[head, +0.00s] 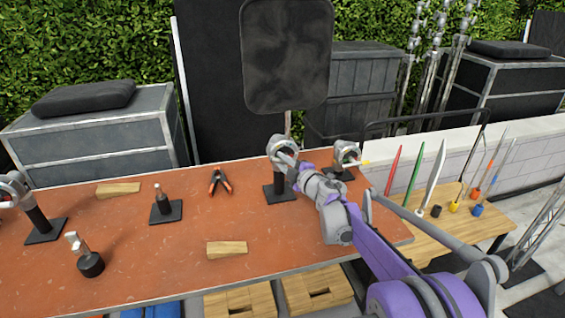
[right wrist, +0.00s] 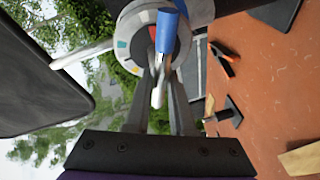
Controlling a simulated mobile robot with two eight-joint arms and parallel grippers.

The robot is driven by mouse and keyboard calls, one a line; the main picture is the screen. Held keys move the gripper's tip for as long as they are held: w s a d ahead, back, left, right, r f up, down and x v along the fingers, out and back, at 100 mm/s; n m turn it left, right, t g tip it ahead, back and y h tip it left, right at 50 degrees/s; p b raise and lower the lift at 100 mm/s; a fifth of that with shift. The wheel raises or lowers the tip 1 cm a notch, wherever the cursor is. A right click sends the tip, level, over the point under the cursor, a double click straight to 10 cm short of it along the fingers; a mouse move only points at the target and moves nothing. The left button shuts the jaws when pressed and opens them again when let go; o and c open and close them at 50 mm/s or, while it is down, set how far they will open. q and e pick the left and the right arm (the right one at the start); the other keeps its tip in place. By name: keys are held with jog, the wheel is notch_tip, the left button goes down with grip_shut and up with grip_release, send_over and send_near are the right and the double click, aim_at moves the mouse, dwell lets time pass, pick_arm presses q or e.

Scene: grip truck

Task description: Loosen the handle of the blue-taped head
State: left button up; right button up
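The blue-taped head (right wrist: 128,45) fills the top of the right wrist view, a pale round disc with small coloured marks. Its handle (right wrist: 172,22) has blue tape and runs down to a pale tip. In the head view this head (head: 281,146) stands upright on a black base, partly hidden by my right gripper (head: 285,160). In the right wrist view my right gripper's fingers (right wrist: 161,85) lie on either side of the handle. Whether they press on it I cannot tell. My left gripper is not in view.
Another head with a yellow-tipped handle (head: 345,153) stands close right. A large black panel (head: 287,55) rises behind. Another head (head: 14,186) stands far left.

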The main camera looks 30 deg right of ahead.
jog(key=o, duration=0.3)
jog(key=s, duration=0.7)
jog(key=s+r+b, duration=0.1)
jog(key=s, duration=0.2)
jog(key=shift+s+d, duration=0.4)
jog(key=shift+r, duration=0.15)
jog(key=s+a+f+m+g+p, duration=0.1)
jog(key=s+a+f+m+g, duration=0.3)
jog(key=s, duration=0.5)
jog(key=s+a+f+m+g+p, duration=0.1)
jog(key=s+a+f+m+g, duration=0.2)
jog(key=s+a+f+m, duration=0.2)
jog(key=s+a+f+m+g+h+p, duration=0.1)
jog(key=s+a+f+m+g+p, duration=0.1)
jog(key=s+a+f+m+g, duration=0.2)
jog(key=shift+s+a+f+m+g, duration=0.1)
jog(key=shift+s+a+f+m, duration=0.3)
jog(key=shift+s+a, duration=1)
jog(key=shift+s+a+f+m+g, duration=0.1)
jog(key=shift+s+a+f, duration=0.7)
jog(key=shift+s, duration=1.05)
jog(key=shift+s+a+f+m+g, duration=0.15)
jog(key=shift+s+a+f, duration=0.35)
jog(key=shift+s+a, duration=0.9)
